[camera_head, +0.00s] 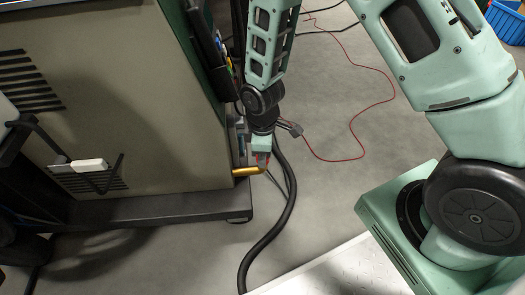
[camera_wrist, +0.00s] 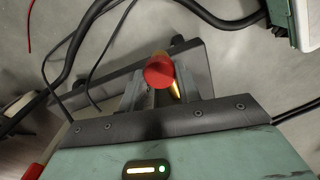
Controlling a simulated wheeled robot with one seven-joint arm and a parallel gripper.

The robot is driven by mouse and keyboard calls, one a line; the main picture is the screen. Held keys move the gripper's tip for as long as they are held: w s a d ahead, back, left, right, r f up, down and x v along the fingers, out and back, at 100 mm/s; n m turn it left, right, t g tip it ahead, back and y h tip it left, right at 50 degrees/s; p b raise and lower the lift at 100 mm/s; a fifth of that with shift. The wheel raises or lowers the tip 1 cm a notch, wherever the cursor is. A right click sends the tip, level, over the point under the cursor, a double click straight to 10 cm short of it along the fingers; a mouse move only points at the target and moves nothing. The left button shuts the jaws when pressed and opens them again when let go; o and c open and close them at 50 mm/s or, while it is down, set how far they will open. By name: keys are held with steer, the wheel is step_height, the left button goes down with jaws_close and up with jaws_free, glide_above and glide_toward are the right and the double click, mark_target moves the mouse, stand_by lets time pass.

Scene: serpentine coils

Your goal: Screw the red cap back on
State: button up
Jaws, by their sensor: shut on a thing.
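The red cap (camera_wrist: 159,71) shows as a round red end between the two fingers of my gripper (camera_wrist: 157,88) in the wrist view. My gripper is shut on it. A brass-coloured pipe (camera_wrist: 176,90) shows just beside and behind the cap. In the head view my gripper (camera_head: 262,158) points down beside the cabinet, at the brass pipe (camera_head: 246,171) that sticks out from its lower right corner.
A large beige cabinet (camera_head: 130,110) on a dark base (camera_head: 150,208) stands at the left. A thick black hose (camera_head: 270,228) runs over the floor below my gripper. A thin red cable (camera_head: 352,128) lies to the right. A blue crate (camera_head: 508,22) stands far right.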

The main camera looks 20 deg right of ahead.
steer(key=shift+r+m+p, duration=0.1)
steer(key=shift+m+p, duration=0.3)
steer(key=shift+m, duration=0.2)
steer(key=shift+m+p, duration=0.45)
steer(key=shift+m, duration=0.55)
steer(key=shift+m+p, duration=0.7)
steer(key=shift+m, duration=0.9)
